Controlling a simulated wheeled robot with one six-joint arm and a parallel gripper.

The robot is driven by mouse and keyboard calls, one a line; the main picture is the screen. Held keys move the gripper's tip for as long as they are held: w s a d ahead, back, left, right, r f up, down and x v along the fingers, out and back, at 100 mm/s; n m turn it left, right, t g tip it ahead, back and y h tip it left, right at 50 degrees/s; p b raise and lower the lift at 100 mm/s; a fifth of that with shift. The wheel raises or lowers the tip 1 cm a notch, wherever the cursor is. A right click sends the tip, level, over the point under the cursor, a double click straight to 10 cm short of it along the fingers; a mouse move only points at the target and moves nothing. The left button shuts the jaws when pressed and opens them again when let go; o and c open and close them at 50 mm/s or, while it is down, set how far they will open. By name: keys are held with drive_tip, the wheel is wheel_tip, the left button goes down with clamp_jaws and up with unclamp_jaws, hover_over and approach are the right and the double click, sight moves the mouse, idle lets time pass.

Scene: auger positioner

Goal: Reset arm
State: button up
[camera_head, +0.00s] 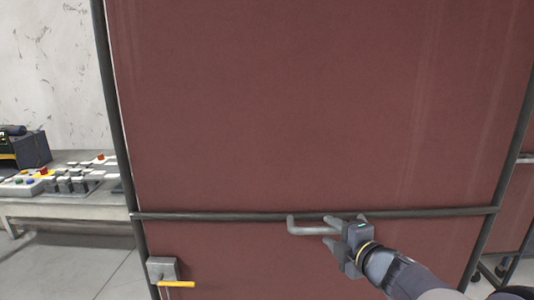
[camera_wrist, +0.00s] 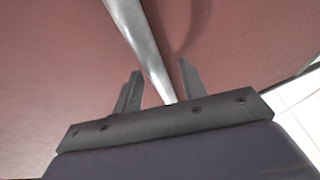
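My gripper (camera_head: 331,232) is at the lower right of the head view, in front of a large dark-red panel (camera_head: 300,110). A grey bent bar (camera_head: 304,230), like a handle or crank, shows just left of the fingers. In the wrist view, a shiny metal rod (camera_wrist: 143,42) runs down between the two spread fingers (camera_wrist: 157,80). Gaps show on both sides of the rod, so the gripper is open and not clamped on it. I cannot tell how deep the rod sits between the fingers.
A dark horizontal rail (camera_head: 230,217) crosses the panel behind my gripper. A grey box (camera_head: 162,269) with a yellow lever (camera_head: 176,284) is at lower left. A workbench (camera_head: 70,207) with button panels stands at left. Floor (camera_head: 70,265) is clear below it.

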sight(324, 215)
drive_tip(key=shift+x, duration=1.6)
